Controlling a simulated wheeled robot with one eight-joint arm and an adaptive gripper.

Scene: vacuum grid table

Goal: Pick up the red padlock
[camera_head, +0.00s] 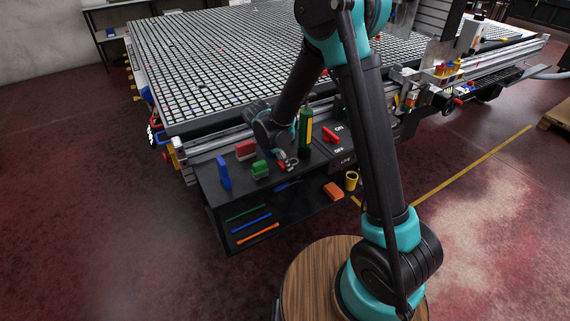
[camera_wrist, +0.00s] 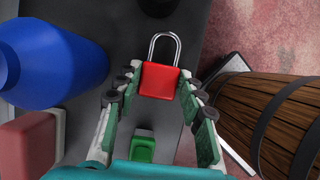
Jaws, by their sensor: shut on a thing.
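The red padlock (camera_wrist: 159,80), with a silver shackle, is between my fingertips in the wrist view. My gripper (camera_wrist: 163,90) is shut on its body, and the shackle points away from my palm. In the head view my gripper (camera_head: 287,163) is low over the dark shelf at the front of the grid table. The padlock is too small and too covered there to make out clearly. I cannot tell whether it still touches the shelf.
On the shelf (camera_head: 215,205) stand a blue object (camera_head: 223,173), a red block (camera_head: 246,150), a green object (camera_head: 260,170) and a green bottle (camera_head: 305,130). A red handle (camera_head: 331,135) is by the ON/OFF panel. An orange block (camera_head: 333,191) and yellow cup (camera_head: 352,180) are nearer.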

